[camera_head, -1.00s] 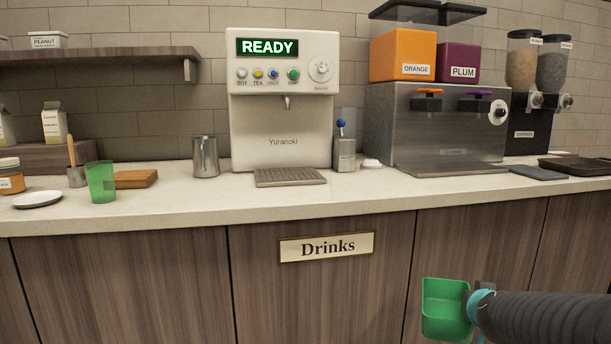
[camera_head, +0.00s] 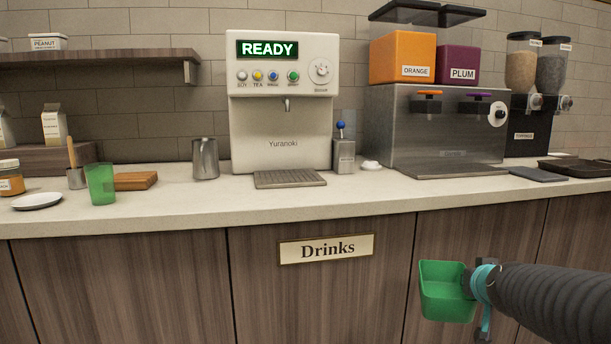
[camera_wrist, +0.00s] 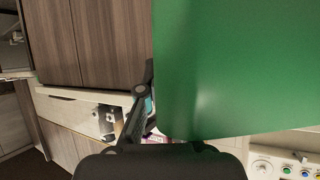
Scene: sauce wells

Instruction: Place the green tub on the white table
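The green tub (camera_head: 447,296) is at the lower right of the head view, in front of the wooden cabinet fronts and below the counter top. My gripper (camera_head: 478,284) is at its right side and is shut on the tub's edge, holding it in the air. The tub is tilted a little and looks empty inside. In the wrist view the green tub (camera_wrist: 235,70) fills the upper right, with a dark finger of my gripper (camera_wrist: 150,125) beside it. The white table cannot be made out for certain in either view.
A pale counter (camera_head: 400,195) runs across the head view. On it stand a white drinks machine (camera_head: 283,130), a steel juice dispenser (camera_head: 440,130), a metal pitcher (camera_head: 205,158), a green cup (camera_head: 100,184) and a white saucer (camera_head: 37,201). The space before the cabinets is clear.

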